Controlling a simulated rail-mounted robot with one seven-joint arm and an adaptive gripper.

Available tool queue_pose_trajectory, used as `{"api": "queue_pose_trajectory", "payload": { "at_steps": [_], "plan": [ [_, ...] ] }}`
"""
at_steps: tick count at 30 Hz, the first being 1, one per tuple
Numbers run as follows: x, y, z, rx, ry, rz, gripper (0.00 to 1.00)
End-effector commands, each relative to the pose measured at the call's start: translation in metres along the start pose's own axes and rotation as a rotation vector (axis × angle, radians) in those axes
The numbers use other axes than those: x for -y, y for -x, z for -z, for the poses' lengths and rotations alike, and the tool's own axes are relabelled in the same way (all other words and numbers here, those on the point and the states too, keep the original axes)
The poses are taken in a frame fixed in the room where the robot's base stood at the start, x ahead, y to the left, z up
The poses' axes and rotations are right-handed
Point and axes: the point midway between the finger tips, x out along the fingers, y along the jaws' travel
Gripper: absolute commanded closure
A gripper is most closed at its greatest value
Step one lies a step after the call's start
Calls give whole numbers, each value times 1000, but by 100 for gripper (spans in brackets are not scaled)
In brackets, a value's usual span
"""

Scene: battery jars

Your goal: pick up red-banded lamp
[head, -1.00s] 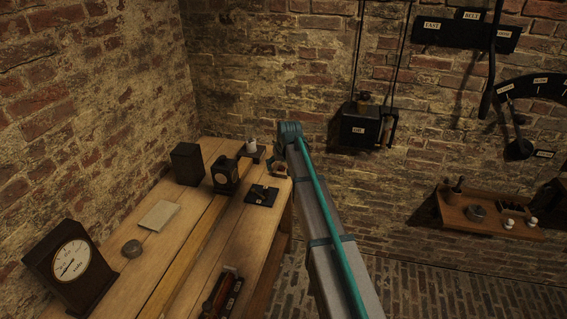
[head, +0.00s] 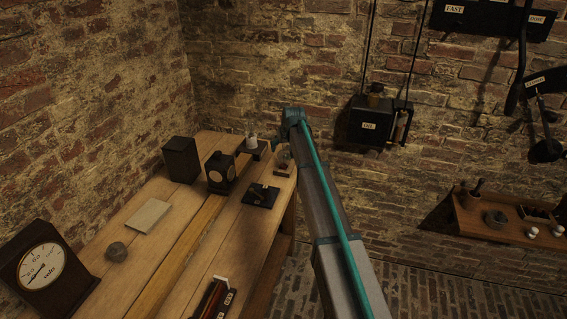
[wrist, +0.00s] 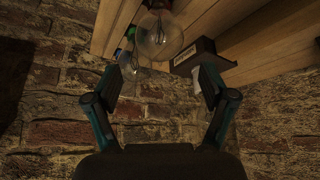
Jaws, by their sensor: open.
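A clear round glass lamp (wrist: 158,38) hangs into the top middle of the wrist view, with a dull reddish part at its base; whether this is a red band is too dark to tell. My gripper (wrist: 165,68) is open, with one finger on each side below the lamp and nothing between the fingers. A smaller glass piece (wrist: 128,62) with green and blue bits shows by the left fingertip. In the head view, a small round lamp-like thing (head: 283,160) stands near the bench's far right corner, beside my arm. The head view hides my fingers.
The wooden bench (head: 150,258) carries a dial meter (head: 45,268), dark boxes (head: 181,160) and a black plate (head: 261,196). A dark labelled block (wrist: 198,58) is near the right finger. Brick wall stands behind. A shelf (head: 510,232) and oil box (head: 377,120) are right.

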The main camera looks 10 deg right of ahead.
Motion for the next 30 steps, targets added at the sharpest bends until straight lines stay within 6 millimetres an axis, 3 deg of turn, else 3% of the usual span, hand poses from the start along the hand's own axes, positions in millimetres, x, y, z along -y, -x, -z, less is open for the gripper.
{"api": "queue_pose_trajectory", "payload": {
  "at_steps": [5, 15, 22, 30],
  "plan": [
    [0, -10, -2, 1, 0, 0, 17],
    [1, -49, -6, 1, 0, 0, 17],
    [1, -52, -7, 0, 0, 0, 17],
    [1, -51, -7, 0, 0, 0, 62]
  ]
}}
